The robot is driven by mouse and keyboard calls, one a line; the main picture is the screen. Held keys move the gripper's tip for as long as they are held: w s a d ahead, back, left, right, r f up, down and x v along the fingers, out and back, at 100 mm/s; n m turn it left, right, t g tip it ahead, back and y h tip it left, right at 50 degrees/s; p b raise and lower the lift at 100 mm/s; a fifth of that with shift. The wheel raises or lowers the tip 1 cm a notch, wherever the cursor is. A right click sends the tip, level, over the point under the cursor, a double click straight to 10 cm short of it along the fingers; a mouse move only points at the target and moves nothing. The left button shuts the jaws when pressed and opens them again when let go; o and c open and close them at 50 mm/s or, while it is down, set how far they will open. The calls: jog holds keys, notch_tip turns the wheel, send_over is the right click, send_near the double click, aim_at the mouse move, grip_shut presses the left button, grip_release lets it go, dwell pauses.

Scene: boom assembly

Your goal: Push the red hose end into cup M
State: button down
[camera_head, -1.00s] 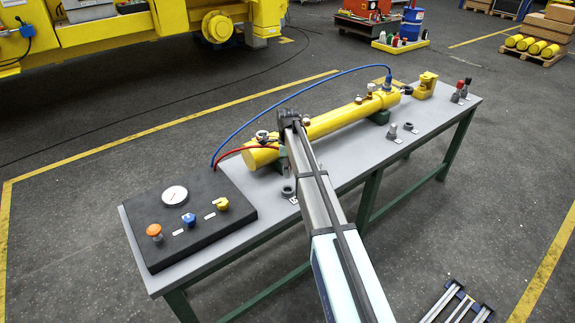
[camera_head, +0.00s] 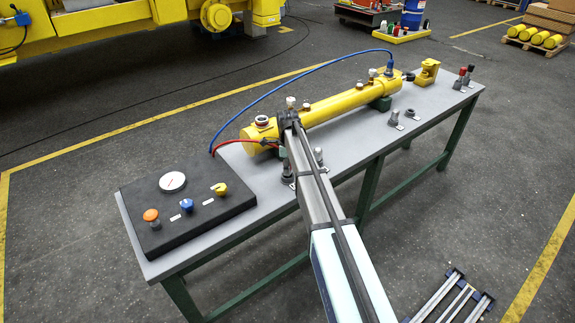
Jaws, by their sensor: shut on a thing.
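The red hose (camera_head: 232,144) runs from the black control box to my gripper (camera_head: 270,144), where its red end is held beside the near side of the yellow cylinder (camera_head: 335,108), near its left end. My gripper looks shut on that end, though its fingers are small and dark here. A port with a red and pale ring (camera_head: 262,120) sits on top of the cylinder's left end, just beyond my gripper. A dark cup (camera_head: 288,175) stands on the table below my gripper. The cup labels are too small to read, so I cannot tell which is M.
The black control box (camera_head: 150,196) fills the table's left end. The blue hose (camera_head: 285,80) arches over the cylinder to its right end. A grey fitting (camera_head: 318,155) stands right of my arm, another grey plug (camera_head: 393,118) farther right. A yellow bracket (camera_head: 427,72) stands at the back right.

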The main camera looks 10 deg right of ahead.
jog(key=shift+f, duration=0.3)
jog(key=c, duration=0.6)
grip_release()
jog(key=shift+r, duration=0.15)
notch_tip(320, 180, up, 12)
jog(key=shift+f, duration=0.15)
